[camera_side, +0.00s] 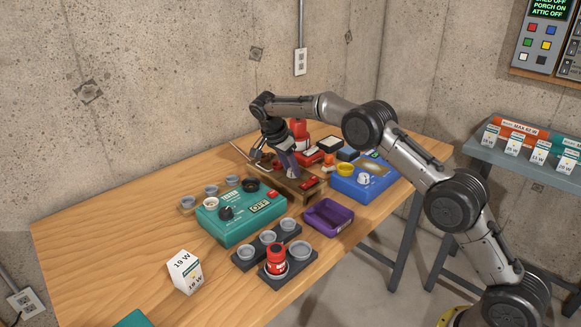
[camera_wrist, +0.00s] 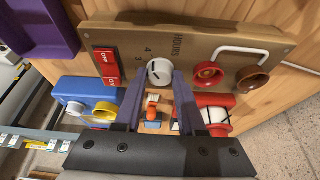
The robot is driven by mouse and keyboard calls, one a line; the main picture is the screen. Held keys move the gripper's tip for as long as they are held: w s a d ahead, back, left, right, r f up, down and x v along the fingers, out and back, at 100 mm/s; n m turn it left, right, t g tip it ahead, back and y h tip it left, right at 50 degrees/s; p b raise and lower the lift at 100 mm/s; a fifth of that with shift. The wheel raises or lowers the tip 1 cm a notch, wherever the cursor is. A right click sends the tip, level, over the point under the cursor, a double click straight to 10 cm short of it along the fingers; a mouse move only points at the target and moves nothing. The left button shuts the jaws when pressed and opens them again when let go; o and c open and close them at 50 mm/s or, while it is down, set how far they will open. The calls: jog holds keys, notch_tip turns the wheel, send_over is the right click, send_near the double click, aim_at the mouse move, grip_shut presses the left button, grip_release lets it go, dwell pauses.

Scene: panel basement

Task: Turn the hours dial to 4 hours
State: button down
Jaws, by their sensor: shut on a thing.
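The hours dial (camera_wrist: 160,71) is a white round knob on a brown panel (camera_wrist: 120,38), with the word HOURS above it in the wrist view. The figures 3 and 4 are readable on the panel beside it. My gripper (camera_wrist: 160,78) is shut on the dial, one finger on each side. The fingers hide part of the dial and its other figures, and I cannot tell exactly where its mark points. In the side view my gripper (camera_side: 288,172) reaches down to the brown panel (camera_side: 285,186), and the dial is hidden.
A blue box (camera_side: 365,186), a purple tray (camera_side: 328,215) and a teal box (camera_side: 238,216) stand close by. The table's front left is mostly clear.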

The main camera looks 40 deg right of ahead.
jog(key=c, duration=0.5)
grip_release()
jog(key=shift+r, duration=0.1)
jog(key=v, duration=1.3)
jog(key=shift+a+r, duration=0.15)
jog(key=shift+r, duration=0.15)
